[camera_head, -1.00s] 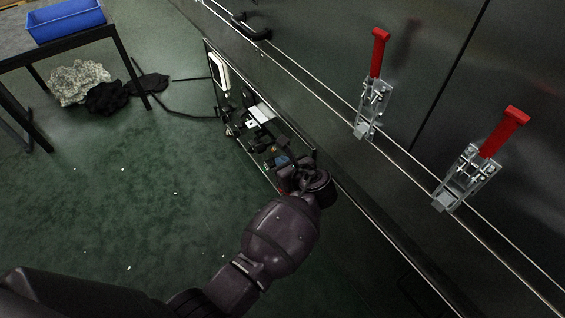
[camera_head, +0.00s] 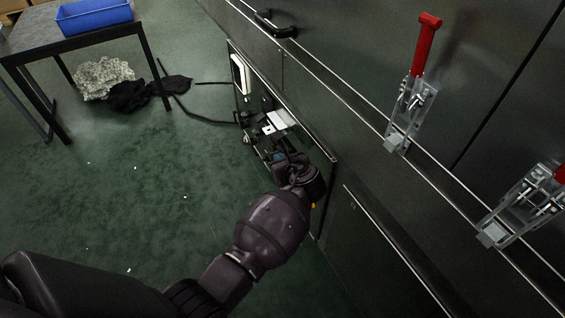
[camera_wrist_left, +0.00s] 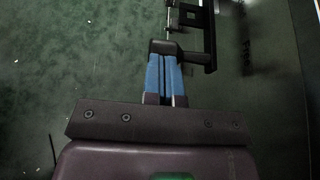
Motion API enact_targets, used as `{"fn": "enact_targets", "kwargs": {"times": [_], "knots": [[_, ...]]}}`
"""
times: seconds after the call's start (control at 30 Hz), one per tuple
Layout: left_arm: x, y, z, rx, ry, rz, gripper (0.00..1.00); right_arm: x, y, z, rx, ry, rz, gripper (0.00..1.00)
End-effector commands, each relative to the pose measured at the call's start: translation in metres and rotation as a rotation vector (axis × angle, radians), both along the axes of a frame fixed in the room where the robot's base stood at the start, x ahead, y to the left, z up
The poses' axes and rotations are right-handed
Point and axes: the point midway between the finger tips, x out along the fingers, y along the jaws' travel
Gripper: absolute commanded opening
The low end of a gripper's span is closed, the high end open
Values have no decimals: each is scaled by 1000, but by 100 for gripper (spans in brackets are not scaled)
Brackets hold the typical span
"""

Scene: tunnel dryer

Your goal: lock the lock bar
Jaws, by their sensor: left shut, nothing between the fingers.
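My left gripper (camera_head: 281,156) reaches low against the open equipment bay in the dark machine side, partly hidden by its own wrist. In the left wrist view the gripper (camera_wrist_left: 166,47) has its blue-padded fingers together, with nothing between them. Just beyond and right of the fingertips is a black bracket-like part (camera_wrist_left: 207,42) with a thin metal rod (camera_wrist_left: 169,18); this may be the lock bar, but I cannot tell for sure. Whether the fingertips touch it is unclear. My right gripper is not in view.
Two red-handled toggle clamps, one with its handle (camera_head: 427,45) raised, are on the machine wall at right. A black door handle (camera_head: 274,24) is at the top. A table (camera_head: 75,42) with a blue bin (camera_head: 95,16) stands upper left. The green floor is mostly clear.

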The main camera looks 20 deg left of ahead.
Motion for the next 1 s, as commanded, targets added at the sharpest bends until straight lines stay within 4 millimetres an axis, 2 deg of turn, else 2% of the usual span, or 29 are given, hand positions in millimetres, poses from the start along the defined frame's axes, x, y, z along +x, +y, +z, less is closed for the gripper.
{"fn": "enact_targets", "kwargs": {"times": [0.27,0.43,0.67,0.8,1.0], "knots": [[2,1,2,1,-2,-1,0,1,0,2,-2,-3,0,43],[11,7,7,4,-6,-7,0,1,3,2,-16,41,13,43],[25,26,10,5,-10,-4,0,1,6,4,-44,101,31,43],[33,42,5,5,-4,0,0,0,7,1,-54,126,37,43],[41,54,0,2,0,0,0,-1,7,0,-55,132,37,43]]}}
